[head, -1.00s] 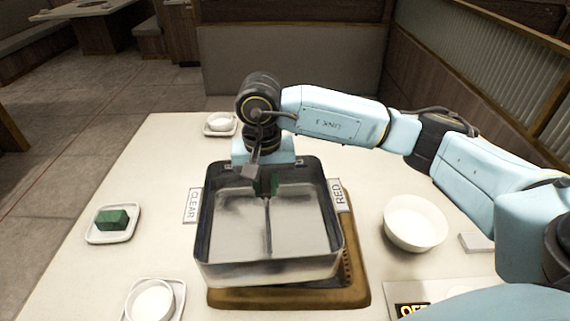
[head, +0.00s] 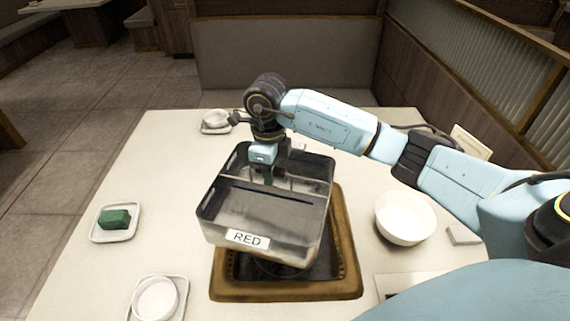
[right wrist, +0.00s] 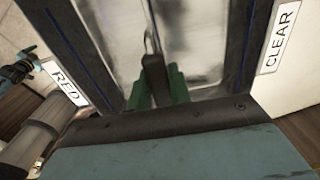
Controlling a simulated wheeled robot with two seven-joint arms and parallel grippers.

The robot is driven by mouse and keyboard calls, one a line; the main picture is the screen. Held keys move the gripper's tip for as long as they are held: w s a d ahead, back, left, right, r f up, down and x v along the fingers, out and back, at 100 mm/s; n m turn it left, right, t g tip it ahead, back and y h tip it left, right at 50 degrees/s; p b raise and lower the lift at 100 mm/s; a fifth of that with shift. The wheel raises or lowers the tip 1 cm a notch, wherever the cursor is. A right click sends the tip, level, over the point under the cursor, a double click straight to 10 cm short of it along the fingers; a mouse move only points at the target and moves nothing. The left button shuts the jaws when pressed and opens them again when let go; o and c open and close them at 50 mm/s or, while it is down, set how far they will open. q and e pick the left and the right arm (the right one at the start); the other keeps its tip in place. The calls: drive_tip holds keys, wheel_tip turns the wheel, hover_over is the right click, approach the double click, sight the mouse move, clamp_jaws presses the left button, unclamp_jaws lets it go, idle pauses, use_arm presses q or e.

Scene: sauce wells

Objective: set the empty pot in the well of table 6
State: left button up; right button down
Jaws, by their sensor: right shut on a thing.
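The empty pot (head: 222,226) is a square steel pan with a divider across its inside. It hangs slightly tilted above the well, with its RED label (head: 247,239) on the near wall. My right gripper (head: 268,176) reaches down inside it and is shut on it, seemingly at the divider. The right wrist view shows the green fingertips (right wrist: 158,90) around a dark upright part, with the RED and CLEAR labels on opposite sides. The well (head: 345,240) is a dark opening in a brown frame, partly hidden under the pot. My left gripper is not in view.
On the pale table (head: 130,190) are a white bowl (head: 405,220) at right, a dish with a green block (head: 114,219) at left, a dish with a white cup (head: 155,298) at front left and another small dish (head: 215,122) at the back.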

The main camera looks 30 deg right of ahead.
drive_tip(key=m, duration=0.2)
drive_tip(key=d+m, duration=0.1)
drive_tip(key=m, duration=0.1)
drive_tip(key=shift+w+p, duration=0.15)
drive_tip(key=shift+p, duration=0.2)
drive_tip(key=m, duration=0.2)
drive_tip(key=d+m, duration=0.1)
drive_tip(key=shift+f+m+p, duration=0.25)
drive_tip(key=shift+m+p, duration=0.15)
drive_tip(key=m, duration=0.2)
drive_tip(key=d+m, duration=0.1)
drive_tip(key=m, duration=0.1)
drive_tip(key=d+f+m+p, duration=0.1)
drive_tip(key=m, duration=0.1)
drive_tip(key=shift+m, duration=0.3)
drive_tip(key=shift+f+b, duration=1.45)
drive_tip(key=shift+f, duration=0.3)
wheel_tip(320, 180, down, 17)
drive_tip(key=b, duration=1.1)
drive_tip(key=shift+r, duration=0.15)
